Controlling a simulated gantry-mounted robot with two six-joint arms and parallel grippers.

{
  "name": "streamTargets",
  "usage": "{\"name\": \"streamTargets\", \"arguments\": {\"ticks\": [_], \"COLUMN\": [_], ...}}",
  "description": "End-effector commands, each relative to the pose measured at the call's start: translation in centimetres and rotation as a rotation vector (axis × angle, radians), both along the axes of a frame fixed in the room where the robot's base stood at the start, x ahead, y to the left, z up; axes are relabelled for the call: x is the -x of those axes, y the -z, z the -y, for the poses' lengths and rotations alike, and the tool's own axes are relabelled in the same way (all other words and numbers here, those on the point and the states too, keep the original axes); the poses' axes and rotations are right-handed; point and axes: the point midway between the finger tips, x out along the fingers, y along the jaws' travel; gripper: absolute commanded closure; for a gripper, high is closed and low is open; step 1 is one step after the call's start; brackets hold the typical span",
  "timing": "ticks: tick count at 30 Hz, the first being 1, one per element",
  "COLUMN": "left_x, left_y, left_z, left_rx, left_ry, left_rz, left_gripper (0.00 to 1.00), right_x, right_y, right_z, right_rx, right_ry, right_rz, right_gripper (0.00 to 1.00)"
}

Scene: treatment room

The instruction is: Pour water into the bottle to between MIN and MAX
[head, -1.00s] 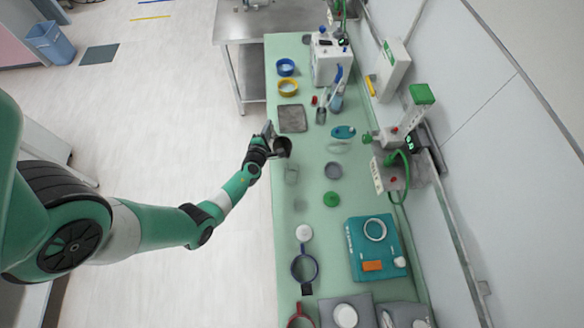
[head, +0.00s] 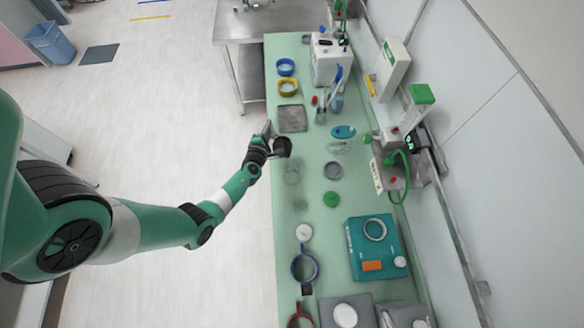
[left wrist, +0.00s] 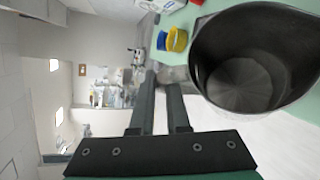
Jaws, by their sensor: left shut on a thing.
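My left gripper (head: 267,140) is shut on a dark metal jug (head: 282,147) and holds it above the counter. In the left wrist view the jug (left wrist: 243,70) is beside the gripper's fingers (left wrist: 160,85). Its mouth faces the camera and its bottom shows; I cannot tell whether water is in it. A clear bottle (head: 291,176) stands on the green counter (head: 312,225) just below the jug in the head view. Its MIN and MAX marks and its water level are too small to read. My right gripper is not in view.
A green lid (head: 331,199) and a grey round dish (head: 333,170) lie right of the bottle. A grey tray (head: 292,118), yellow ring (head: 288,87) and blue ring (head: 286,67) lie farther back. A teal device (head: 376,248) and wall-mounted equipment (head: 393,175) line the right side.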

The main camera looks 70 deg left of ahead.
Motion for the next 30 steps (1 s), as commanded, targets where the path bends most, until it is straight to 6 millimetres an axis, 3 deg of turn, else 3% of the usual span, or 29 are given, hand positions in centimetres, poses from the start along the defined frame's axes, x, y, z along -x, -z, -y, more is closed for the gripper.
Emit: {"name": "streamTargets", "arguments": {"ticks": [14,23,26,30], "left_x": [0.1,0.6,1.0,1.3], "left_y": [0.1,3.8,4.0,5.6], "left_z": [-0.5,-2.7,-4.1,-5.5], "left_rx": [0.033,0.174,0.272,0.406], "left_ry": [-0.004,-0.007,-0.012,-0.013], "left_rz": [0.012,0.041,0.062,0.089], "left_gripper": [1.00,1.00,1.00,1.00], "right_x": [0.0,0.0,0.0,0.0], "right_y": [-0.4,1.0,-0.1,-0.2], "right_z": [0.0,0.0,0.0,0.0], "right_rx": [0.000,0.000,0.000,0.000], "right_ry": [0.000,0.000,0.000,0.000], "right_rz": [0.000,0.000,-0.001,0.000], "right_gripper": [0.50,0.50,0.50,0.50]}}
